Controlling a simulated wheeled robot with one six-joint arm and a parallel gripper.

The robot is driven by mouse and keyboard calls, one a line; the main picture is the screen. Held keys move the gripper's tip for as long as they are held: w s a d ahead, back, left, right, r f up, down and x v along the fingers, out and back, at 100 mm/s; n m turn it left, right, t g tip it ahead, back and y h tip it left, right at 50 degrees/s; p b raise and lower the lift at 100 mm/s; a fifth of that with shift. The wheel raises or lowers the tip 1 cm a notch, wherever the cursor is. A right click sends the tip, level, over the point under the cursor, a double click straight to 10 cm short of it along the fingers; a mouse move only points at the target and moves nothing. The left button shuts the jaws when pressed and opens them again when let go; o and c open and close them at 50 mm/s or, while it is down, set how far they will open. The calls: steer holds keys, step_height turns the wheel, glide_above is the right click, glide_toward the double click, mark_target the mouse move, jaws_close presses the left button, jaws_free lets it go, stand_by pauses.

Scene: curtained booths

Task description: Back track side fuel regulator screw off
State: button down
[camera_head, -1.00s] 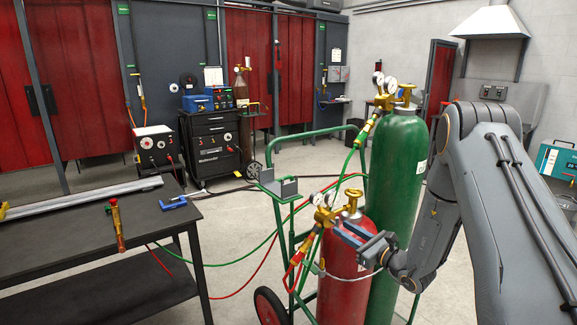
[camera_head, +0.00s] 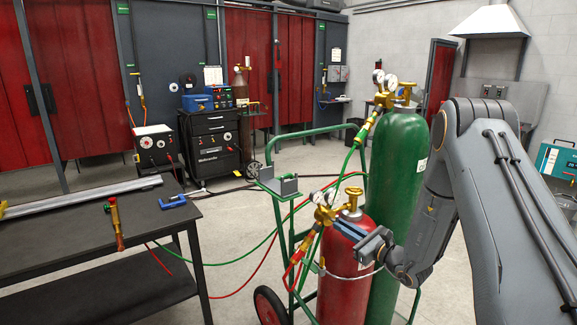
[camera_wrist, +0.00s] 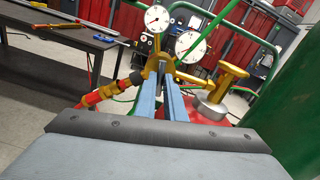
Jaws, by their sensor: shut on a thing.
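The fuel regulator (camera_head: 325,214) is brass with two round white gauges, on top of the red cylinder (camera_head: 345,285). In the wrist view the regulator body (camera_wrist: 160,62) is straight ahead, with a gauge on each side. My gripper (camera_head: 338,226) reaches in from the right at the regulator's near side. In the wrist view its two blue fingers (camera_wrist: 168,84) are close together, shut on the small grey regulator screw (camera_wrist: 168,76) at the front of the body. The fingers hide most of the screw.
The brass cylinder valve (camera_wrist: 230,78) stands close right of the fingers. A red hose fitting (camera_wrist: 100,95) is close left. The tall green cylinder (camera_head: 398,180) stands behind on the green cart (camera_head: 281,210). A dark workbench (camera_head: 80,233) is at left.

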steer(key=shift+n+b, duration=0.45)
steer(key=shift+n, duration=0.85)
steer(key=n+b, duration=0.1)
steer(key=n, duration=0.2)
steer(key=shift+n+b, duration=0.3)
steer(key=shift+b, duration=0.05)
steer(key=shift+n+b, duration=1.05)
steer(key=shift+n, duration=0.85)
